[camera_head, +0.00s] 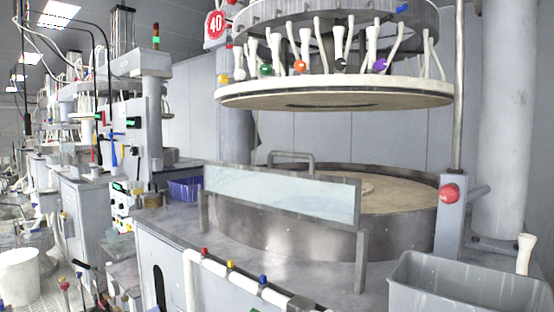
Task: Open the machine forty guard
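Machine forty carries a red round sign with 40 (215,25) at its upper left. Its guard (280,194) looks like a clear panel in a grey metal frame, standing upright on posts in front of the round lower platen (400,190). A grey bar handle (292,156) shows behind the panel's top edge. The upper platen (335,92) hangs raised above the lower one, with a gap between them. Neither of my grippers is in view.
A red button (449,193) sits on a grey post at the right. A grey bin (470,285) stands at the front right. A white pipe with coloured valves (232,268) runs along the front edge. A blue crate (185,188) lies left of the guard. More machines line the left.

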